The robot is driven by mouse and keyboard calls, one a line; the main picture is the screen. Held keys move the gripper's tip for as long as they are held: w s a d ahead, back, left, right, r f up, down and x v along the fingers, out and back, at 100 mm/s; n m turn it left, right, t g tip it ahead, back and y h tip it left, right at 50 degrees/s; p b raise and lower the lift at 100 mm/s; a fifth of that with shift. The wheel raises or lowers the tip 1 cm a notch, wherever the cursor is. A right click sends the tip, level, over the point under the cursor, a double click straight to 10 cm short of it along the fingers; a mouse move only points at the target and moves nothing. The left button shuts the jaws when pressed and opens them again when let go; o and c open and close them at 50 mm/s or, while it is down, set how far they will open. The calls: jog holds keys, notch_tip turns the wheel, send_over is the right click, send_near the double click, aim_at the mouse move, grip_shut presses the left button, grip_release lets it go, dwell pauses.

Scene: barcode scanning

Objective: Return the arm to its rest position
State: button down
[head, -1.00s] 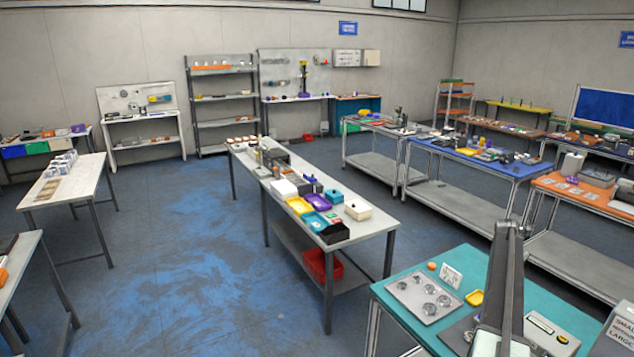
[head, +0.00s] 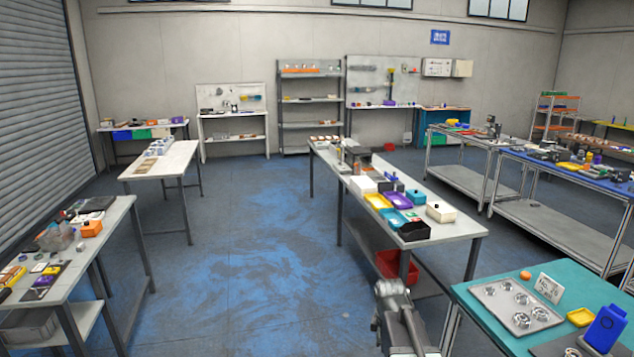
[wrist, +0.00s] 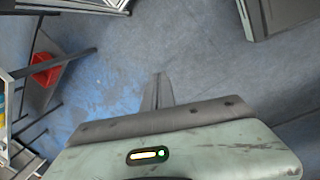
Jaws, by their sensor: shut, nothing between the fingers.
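In the wrist view my gripper (wrist: 157,90) shows as two narrow grey fingers lying together, with nothing between them. They extend from a dark bar on a grey-green housing with a small lit indicator. Blue floor (wrist: 190,60) is behind the fingers. In the head view part of my arm (head: 398,318) rises at the bottom, left of the teal table (head: 470,305). The fingers cannot be made out there.
The teal table carries a metal tray (head: 493,291), a card sign (head: 549,288) and a blue object (head: 605,328). A long bench (head: 455,229) with a red bin (head: 397,268) below stands ahead. A grey table (head: 110,220) is at left. Open floor (head: 240,270) lies between.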

jog(key=s+a+m+g+y, duration=0.1)
jog(key=s+a+m+g, duration=0.1)
jog(key=s+m, duration=1)
jog(key=a+m, duration=0.1)
jog(key=m, duration=0.1)
jog(key=shift+s+a+f+m, duration=0.2)
jog(key=shift+f+m, duration=0.1)
jog(key=shift+f, duration=0.1)
jog(key=shift+d, duration=0.1)
